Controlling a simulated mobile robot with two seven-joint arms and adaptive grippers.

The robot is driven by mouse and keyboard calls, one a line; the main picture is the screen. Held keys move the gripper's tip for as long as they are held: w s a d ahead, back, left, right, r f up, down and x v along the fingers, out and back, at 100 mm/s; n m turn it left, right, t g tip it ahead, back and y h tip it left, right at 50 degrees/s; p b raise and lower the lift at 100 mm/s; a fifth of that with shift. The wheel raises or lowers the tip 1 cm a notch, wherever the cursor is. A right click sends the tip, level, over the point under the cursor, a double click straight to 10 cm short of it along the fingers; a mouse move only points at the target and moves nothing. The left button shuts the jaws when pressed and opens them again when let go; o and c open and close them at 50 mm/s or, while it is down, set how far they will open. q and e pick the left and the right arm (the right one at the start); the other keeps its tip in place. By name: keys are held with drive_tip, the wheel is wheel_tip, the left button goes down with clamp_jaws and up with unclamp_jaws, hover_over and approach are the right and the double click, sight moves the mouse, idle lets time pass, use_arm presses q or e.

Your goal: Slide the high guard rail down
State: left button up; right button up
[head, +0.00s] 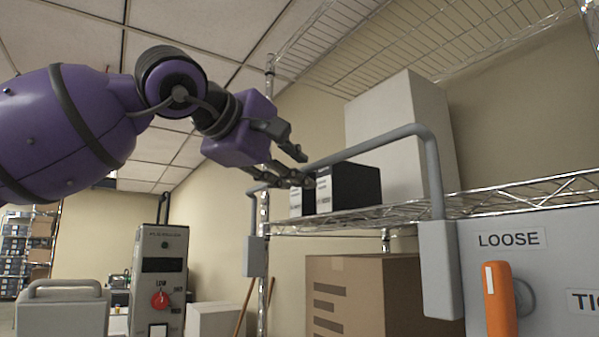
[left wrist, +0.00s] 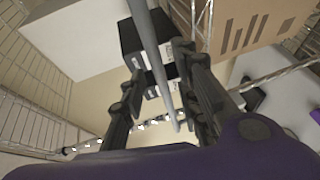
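The high guard rail (head: 375,141) is a grey bent bar, raised, running across the front of the wire shelf with a leg down at each end into a grey bracket. My left gripper (head: 304,168) is at the far, left part of the rail's crossbar. In the left wrist view the rail (left wrist: 152,42) passes between the two spread fingers of my left gripper (left wrist: 160,60), with a gap showing beside it. The fingers are not closed on it. My right gripper is in neither view.
Black boxes (head: 350,186) and a tall white box (head: 402,135) stand on the wire shelf (head: 520,197) behind the rail. A cardboard box (head: 365,295) is below. An orange handle (head: 499,298) is on the grey panel at right. A control box (head: 160,270) stands at left.

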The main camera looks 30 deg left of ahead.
use_arm(q)
drive_tip(key=shift+w+f, duration=0.25)
drive_tip(key=shift+w, duration=1)
clamp_jaws()
